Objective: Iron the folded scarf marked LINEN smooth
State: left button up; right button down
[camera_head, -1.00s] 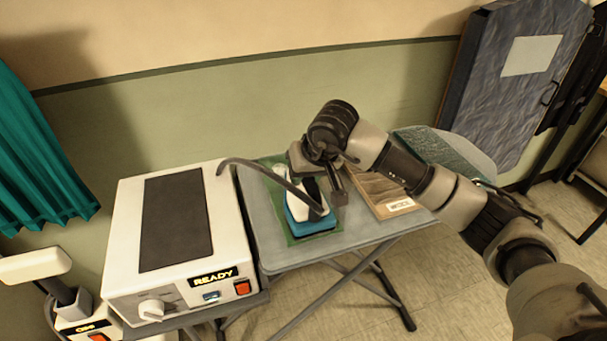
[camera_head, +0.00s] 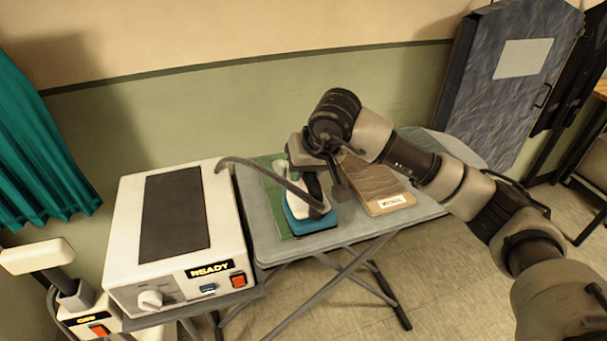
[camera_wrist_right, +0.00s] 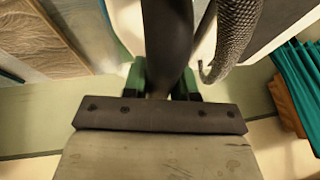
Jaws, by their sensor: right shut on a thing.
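My right gripper (camera_head: 318,174) is shut on the black handle of a white and blue iron (camera_head: 300,206). The iron sits over the right part of a green mat (camera_head: 278,222) on the grey table. In the right wrist view the handle (camera_wrist_right: 168,40) stands between my green fingers. To the iron's right lies a flat brown folded piece (camera_head: 372,182) with a white label (camera_head: 392,201), too small to read. It is apparently the scarf, and its streaked surface also shows in the wrist view (camera_wrist_right: 40,42). Whether the iron's sole touches the mat is hidden. My left gripper is out of view.
A white station (camera_head: 222,225) with a READY display stands at the left, and its grey hose (camera_head: 265,172) runs to the iron. A teal curtain (camera_head: 35,150) hangs at far left. A blue-grey panel (camera_head: 495,100) stands at the wall, right. My right arm crosses the table's right side.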

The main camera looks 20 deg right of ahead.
notch_tip(320, 180, up, 2)
jog(key=shift+s+r, duration=0.1)
jog(key=shift+r+p, duration=0.75)
jog(key=shift+r, duration=0.35)
